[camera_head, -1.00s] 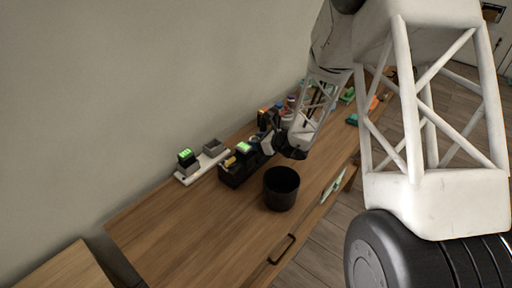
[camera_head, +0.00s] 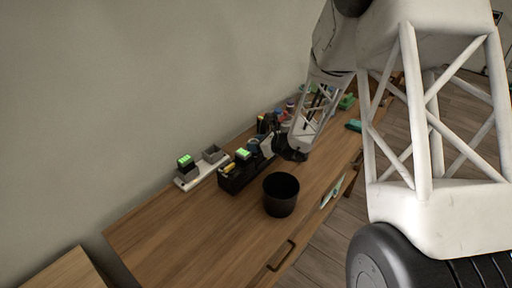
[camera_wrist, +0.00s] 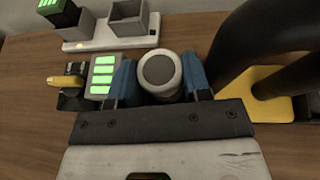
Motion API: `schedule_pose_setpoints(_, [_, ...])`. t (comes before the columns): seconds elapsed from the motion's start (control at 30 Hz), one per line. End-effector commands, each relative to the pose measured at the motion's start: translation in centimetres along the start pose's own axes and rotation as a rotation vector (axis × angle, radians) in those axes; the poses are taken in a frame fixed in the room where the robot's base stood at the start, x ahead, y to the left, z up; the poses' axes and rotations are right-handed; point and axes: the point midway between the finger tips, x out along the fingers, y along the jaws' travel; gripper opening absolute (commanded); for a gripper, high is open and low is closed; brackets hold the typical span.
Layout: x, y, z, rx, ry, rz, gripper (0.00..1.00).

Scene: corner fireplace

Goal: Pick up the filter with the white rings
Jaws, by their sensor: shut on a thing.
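The filter (camera_wrist: 159,72) is a short pale cylinder with a white rim around a grey round top. In the wrist view it sits between the blue fingertips of my gripper (camera_wrist: 160,82), which is shut on it. Its lower part is hidden by my gripper. In the head view my gripper (camera_head: 266,147) is at the right end of the black organizer (camera_head: 233,182); the filter cannot be made out clearly there. I cannot tell whether the filter is clear of what it stood in.
A green-lit block (camera_wrist: 102,76) is close beside the left finger. A yellow item with thick black curved parts (camera_wrist: 265,82) is close on the right. A white charger (camera_head: 190,181) stands behind, by the wall. A black bin (camera_head: 281,197) stands in front; the desk's left is clear.

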Motion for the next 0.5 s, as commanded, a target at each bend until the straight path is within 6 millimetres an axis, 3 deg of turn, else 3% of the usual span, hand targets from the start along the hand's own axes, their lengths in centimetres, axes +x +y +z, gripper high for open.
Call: schedule_pose_setpoints(0.5, [-2.6, 0.0, 6.3, -0.002, -0.001, -0.001, 0.21])
